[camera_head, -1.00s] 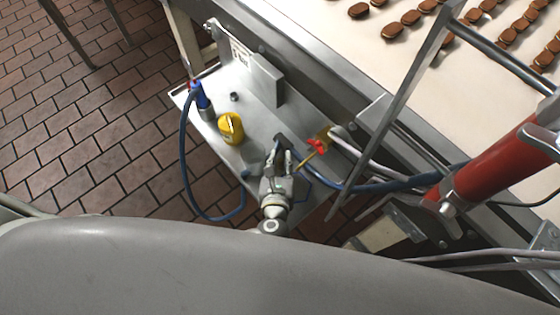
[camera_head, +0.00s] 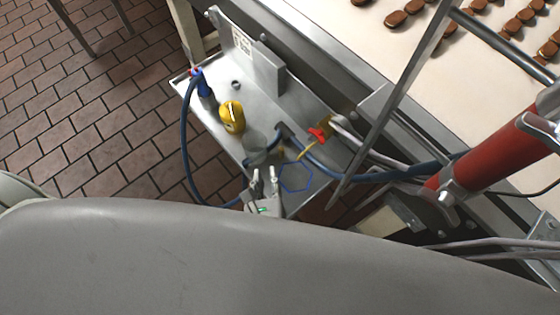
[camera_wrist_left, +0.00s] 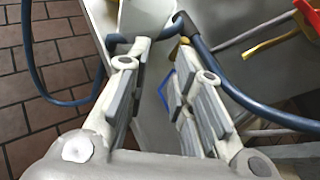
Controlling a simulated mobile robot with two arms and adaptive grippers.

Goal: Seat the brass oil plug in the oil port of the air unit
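The air unit (camera_head: 263,141) stands near the front of the metal tray, with a grey translucent body and a blue hose joining it. A small brass-coloured bit (camera_wrist_left: 184,41) shows beside it in the left wrist view, beyond my fingertips; I cannot tell whether it is the oil plug. The oil port cannot be made out. My left gripper (camera_head: 265,174) is just in front of the air unit, pointing towards it. In the left wrist view its fingers (camera_wrist_left: 165,72) are apart, with nothing between them. My right gripper is not in view.
The metal tray (camera_head: 205,75) also carries a yellow object (camera_head: 232,117) and a blue bottle-like object (camera_head: 203,88). A red-handled valve (camera_head: 318,134) with a yellow lever lies right of the air unit. A blue hose (camera_head: 370,177) runs right; a conveyor with biscuits lies behind.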

